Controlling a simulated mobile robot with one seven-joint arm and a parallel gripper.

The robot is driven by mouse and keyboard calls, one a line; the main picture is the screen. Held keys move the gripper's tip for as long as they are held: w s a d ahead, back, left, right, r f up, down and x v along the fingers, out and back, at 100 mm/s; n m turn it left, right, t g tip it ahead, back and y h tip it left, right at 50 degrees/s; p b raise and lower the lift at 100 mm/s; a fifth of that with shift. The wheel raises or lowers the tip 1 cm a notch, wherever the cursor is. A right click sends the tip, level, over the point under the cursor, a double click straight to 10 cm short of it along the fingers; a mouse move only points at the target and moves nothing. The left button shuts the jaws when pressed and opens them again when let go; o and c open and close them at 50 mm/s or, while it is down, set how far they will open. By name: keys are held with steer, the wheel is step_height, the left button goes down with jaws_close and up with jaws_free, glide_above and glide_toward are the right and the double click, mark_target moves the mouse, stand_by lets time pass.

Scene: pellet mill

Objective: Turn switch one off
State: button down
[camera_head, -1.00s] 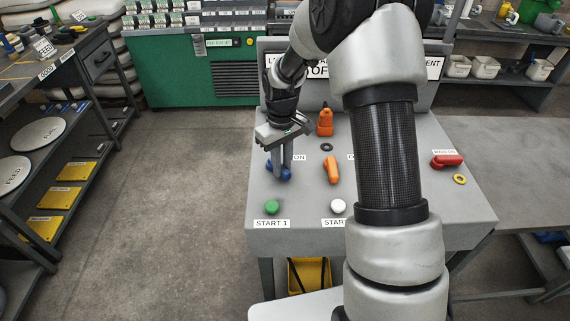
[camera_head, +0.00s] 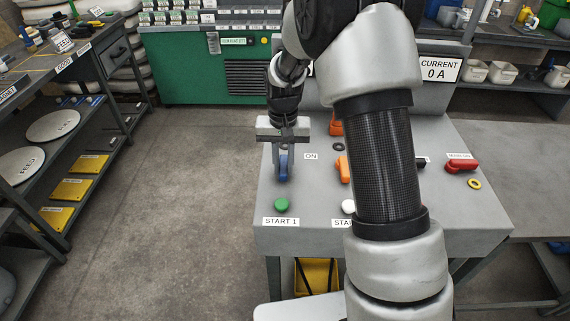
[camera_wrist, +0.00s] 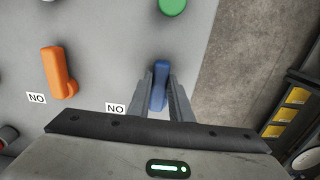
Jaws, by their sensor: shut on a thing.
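The blue switch handle (camera_head: 283,168) sits above the START 1 label at the left of the grey console, beside an ON label (camera_head: 311,156). My gripper (camera_head: 284,165) comes down on it from above and is shut on it. In the wrist view, my two fingers (camera_wrist: 161,88) stand on either side of the blue handle (camera_wrist: 160,72). The handle lies along the console's front-to-back direction. Its base is partly hidden by the fingers.
The green START 1 button (camera_head: 281,204) is just in front of the blue handle. An orange handle (camera_wrist: 60,73) stands beside it, partly behind my arm in the head view. A red handle (camera_head: 461,166) and yellow ring (camera_head: 474,184) lie at the right.

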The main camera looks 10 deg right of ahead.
mark_target(283, 167)
stand_by(0.4)
steer(key=c, duration=1.6)
jaws_free()
steer(key=shift+r, duration=0.1)
steer(key=shift+r+p, duration=0.6)
steer(key=shift+r, duration=8.05)
